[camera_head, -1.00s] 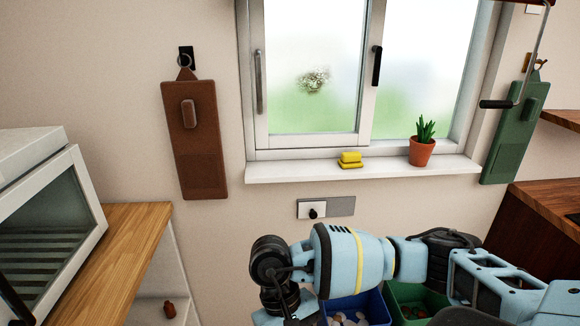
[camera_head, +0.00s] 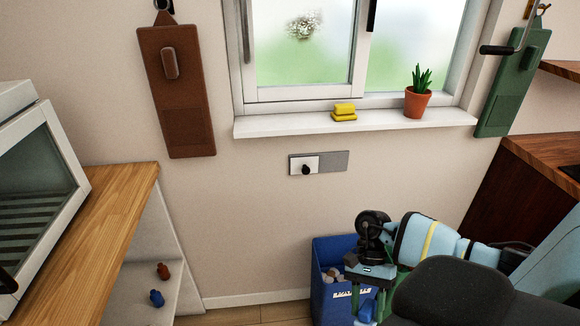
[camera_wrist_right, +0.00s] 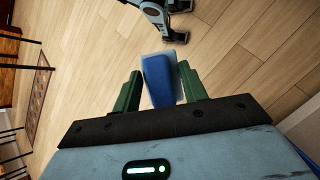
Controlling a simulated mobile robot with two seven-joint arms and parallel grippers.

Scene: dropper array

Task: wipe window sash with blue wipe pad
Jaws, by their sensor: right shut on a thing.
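The window sash (camera_head: 303,92) is a white frame at the top of the head view, its upper part cut off. Its frosted glass bears a greyish speckled spot (camera_head: 303,26). My right gripper (camera_head: 369,290) points down at the lower right, in front of a blue bin. It is shut on the blue wipe pad (camera_wrist_right: 160,82), which stands out between the green fingers in the right wrist view. The pad is well below the window and apart from it. My left gripper is not seen in the head view.
The white sill (camera_head: 290,127) holds a yellow sponge (camera_head: 344,112) and a potted plant (camera_head: 418,95). A brown board (camera_head: 180,100) and a green board (camera_head: 510,100) hang beside the window. The blue bin (camera_head: 330,265) stands below. A wooden counter (camera_head: 105,225) is left.

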